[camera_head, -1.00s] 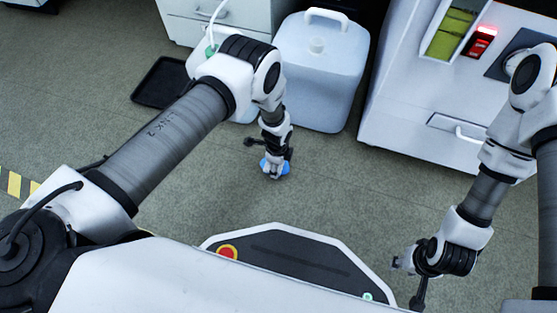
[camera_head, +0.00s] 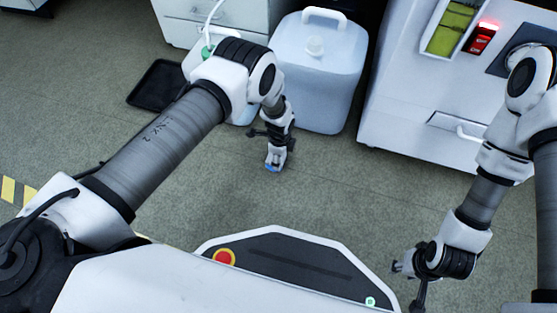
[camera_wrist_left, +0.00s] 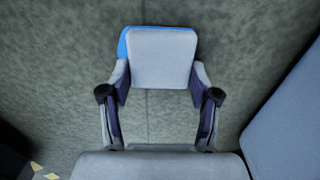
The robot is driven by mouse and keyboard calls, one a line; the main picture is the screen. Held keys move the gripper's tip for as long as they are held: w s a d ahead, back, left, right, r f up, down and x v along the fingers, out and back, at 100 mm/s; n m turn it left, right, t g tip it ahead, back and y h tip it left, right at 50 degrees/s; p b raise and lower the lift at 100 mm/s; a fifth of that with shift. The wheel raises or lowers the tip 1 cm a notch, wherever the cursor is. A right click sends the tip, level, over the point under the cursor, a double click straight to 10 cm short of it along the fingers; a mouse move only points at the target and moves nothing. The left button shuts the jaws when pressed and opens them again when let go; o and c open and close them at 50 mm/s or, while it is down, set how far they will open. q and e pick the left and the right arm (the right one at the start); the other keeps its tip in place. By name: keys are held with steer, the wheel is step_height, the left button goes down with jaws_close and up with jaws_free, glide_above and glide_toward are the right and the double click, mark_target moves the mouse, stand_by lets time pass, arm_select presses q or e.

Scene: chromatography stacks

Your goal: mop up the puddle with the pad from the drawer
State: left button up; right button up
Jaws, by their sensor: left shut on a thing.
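My left gripper (camera_head: 274,160) points down close to the floor in front of the white jug, and it is shut on the pad. In the left wrist view the pad (camera_wrist_left: 162,58) is a pale grey block between the two fingers. Blue (camera_wrist_left: 124,46) shows along its top and left edges; I cannot tell whether this is part of the pad or blue liquid behind it. A little blue (camera_head: 271,168) also shows under the gripper in the head view. No separate puddle is clear. My right gripper (camera_head: 404,267) is at the lower right, its jaw state unclear.
A white jug (camera_head: 322,85) stands behind my left gripper. A black tray (camera_head: 160,84) lies on the floor to the left. A white drawer cabinet (camera_head: 195,22) and a large white machine (camera_head: 415,110) stand at the back. Open floor (camera_head: 320,195) lies in front of the jug.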

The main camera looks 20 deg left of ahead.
arm_select(q)
steer(key=shift+s+d+p, duration=0.55)
steer(key=shift+s+d, duration=0.45)
steer(key=shift+s, duration=0.05)
steer(key=shift+w+a+p, duration=0.1)
steer(key=shift+a+p, duration=0.55)
steer(key=shift+a, duration=1.4)
steer(key=shift+d, duration=1.05)
